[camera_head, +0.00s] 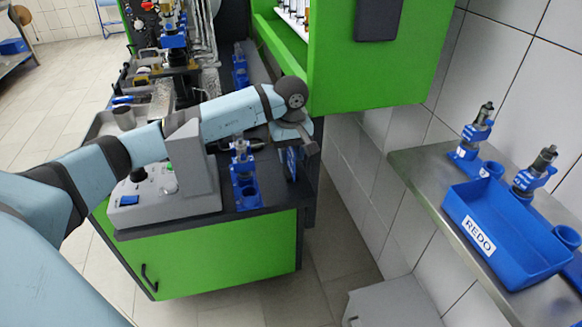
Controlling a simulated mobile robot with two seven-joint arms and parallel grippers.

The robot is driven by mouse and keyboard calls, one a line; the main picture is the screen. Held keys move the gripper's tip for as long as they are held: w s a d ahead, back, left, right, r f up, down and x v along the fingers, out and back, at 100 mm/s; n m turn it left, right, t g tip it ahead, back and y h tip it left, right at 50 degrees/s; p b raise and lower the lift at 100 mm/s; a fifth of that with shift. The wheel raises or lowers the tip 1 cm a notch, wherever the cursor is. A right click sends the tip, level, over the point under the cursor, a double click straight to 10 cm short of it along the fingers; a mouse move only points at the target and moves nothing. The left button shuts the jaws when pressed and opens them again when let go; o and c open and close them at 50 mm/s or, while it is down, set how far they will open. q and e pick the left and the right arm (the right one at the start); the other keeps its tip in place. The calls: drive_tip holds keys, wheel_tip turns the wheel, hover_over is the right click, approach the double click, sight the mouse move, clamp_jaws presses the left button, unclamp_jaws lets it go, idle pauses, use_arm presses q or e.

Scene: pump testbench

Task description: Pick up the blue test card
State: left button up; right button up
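My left arm comes in from the left and reaches over the bench. My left gripper (294,146) is at the bench's right edge, pointing down. A small blue flat piece (291,162), which may be the blue test card, shows right below the gripper. The gripper's body partly hides it. I cannot tell whether the fingers touch it or are closed around it. My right gripper is not in view.
A blue pump holder (245,180) stands on the dark bench top, left of the gripper. A grey control box (165,190) is further left. A green cabinet (370,75) rises behind. At right, a steel shelf (420,165) bears a blue REDO tray (510,250).

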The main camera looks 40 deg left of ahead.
use_arm(q)
clamp_jaws()
drive_tip(key=shift+r, duration=0.1)
